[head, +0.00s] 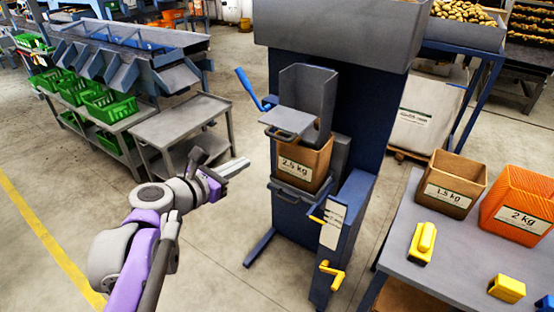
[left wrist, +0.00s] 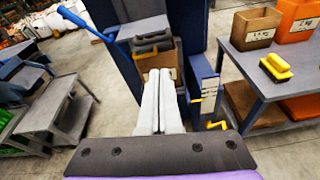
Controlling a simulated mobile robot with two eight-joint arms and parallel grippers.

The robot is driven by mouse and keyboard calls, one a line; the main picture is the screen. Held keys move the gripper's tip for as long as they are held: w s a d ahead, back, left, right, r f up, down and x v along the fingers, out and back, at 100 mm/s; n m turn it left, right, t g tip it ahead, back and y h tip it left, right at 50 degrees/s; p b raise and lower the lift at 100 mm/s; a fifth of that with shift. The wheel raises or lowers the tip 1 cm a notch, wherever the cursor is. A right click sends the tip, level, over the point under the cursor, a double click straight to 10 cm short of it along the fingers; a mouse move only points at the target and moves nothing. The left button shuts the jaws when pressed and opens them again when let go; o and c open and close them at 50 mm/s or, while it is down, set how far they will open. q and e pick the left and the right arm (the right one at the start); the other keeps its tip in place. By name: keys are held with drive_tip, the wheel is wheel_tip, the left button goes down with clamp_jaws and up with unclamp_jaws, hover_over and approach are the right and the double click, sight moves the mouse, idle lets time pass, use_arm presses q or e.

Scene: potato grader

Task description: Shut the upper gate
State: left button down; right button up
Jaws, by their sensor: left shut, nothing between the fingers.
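The grey machine has a blue column and an open-fronted grey chute (head: 310,98). A flat grey plate with a dark front handle, which looks like the upper gate (head: 288,121), sticks out forward from the chute's lower part. It also shows in the left wrist view (left wrist: 152,42). Below it a brown 2.5 kg box (head: 303,165) stands on a shelf with a dark handle (head: 298,193). My left gripper (head: 237,168) is shut and empty, to the left of the box, lower than the plate and apart from it. Its fingers (left wrist: 158,82) point toward the machine in the left wrist view.
A blue lever (head: 249,87) rises left of the chute; yellow handles (head: 331,274) sit low on the machine's right. A table at right holds a brown box (head: 452,186), an orange box (head: 517,207) and yellow items. A grey cart (head: 182,122) stands left. Floor between is clear.

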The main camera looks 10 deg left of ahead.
use_arm(q)
drive_tip(key=n, duration=0.2)
approach(297, 119)
drive_tip(key=shift+t, duration=0.4)
drive_tip(key=s, duration=0.1)
drive_tip(key=s+a+f, duration=0.1)
drive_tip(key=s, duration=0.1)
drive_tip(key=s+f, duration=0.1)
drive_tip(key=shift+s+a+f, duration=0.15)
drive_tip(key=shift+s+a, duration=0.15)
drive_tip(key=shift+s, duration=0.05)
use_arm(e)
drive_tip(key=shift+s+d+f, duration=0.2)
drive_tip(key=shift+s, duration=0.1)
use_arm(q)
drive_tip(key=shift+w, duration=0.1)
drive_tip(key=x, duration=0.4)
drive_tip(key=r+x, duration=0.1)
drive_tip(key=x, duration=0.2)
drive_tip(key=r+p+x, duration=0.1)
drive_tip(key=x, duration=0.3)
drive_tip(key=shift+w+d+r, duration=0.2)
drive_tip(key=shift+w, duration=0.3)
use_arm(e)
drive_tip(key=shift+a+r, duration=0.1)
drive_tip(key=shift+r, duration=0.7)
use_arm(q)
drive_tip(key=shift+s+r, duration=0.1)
